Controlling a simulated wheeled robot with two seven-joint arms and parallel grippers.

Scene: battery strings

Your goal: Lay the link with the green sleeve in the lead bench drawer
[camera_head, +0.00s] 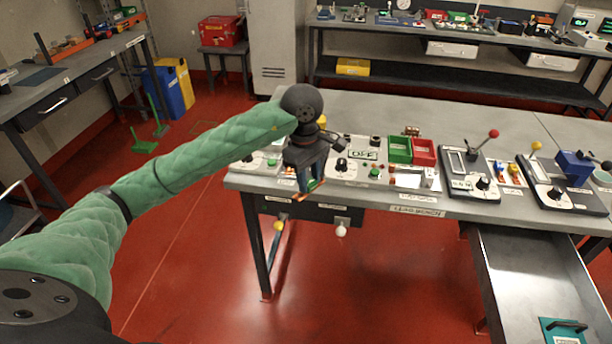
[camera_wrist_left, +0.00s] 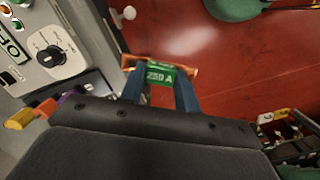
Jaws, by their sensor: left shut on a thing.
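My left gripper (camera_head: 304,190) is in front of the bench's near edge, left of centre in the head view. It is shut on a copper link with a green sleeve (camera_wrist_left: 160,74); the sleeve reads "250 A" in the left wrist view. The link also shows small below the fingers in the head view (camera_head: 312,185). An open drawer (camera_head: 510,262) pulls out from the bench at the lower right, well to the right of the gripper. A teal piece with a dark handle (camera_head: 565,330) lies at its front end. My right gripper is not in view.
The bench top (camera_head: 480,125) carries panels with knobs, a green bin (camera_head: 398,150), a red bin (camera_head: 424,153) and lever units with red and yellow knobs. White and yellow knobs hang below the bench edge. Red floor (camera_head: 380,280) is clear between gripper and drawer.

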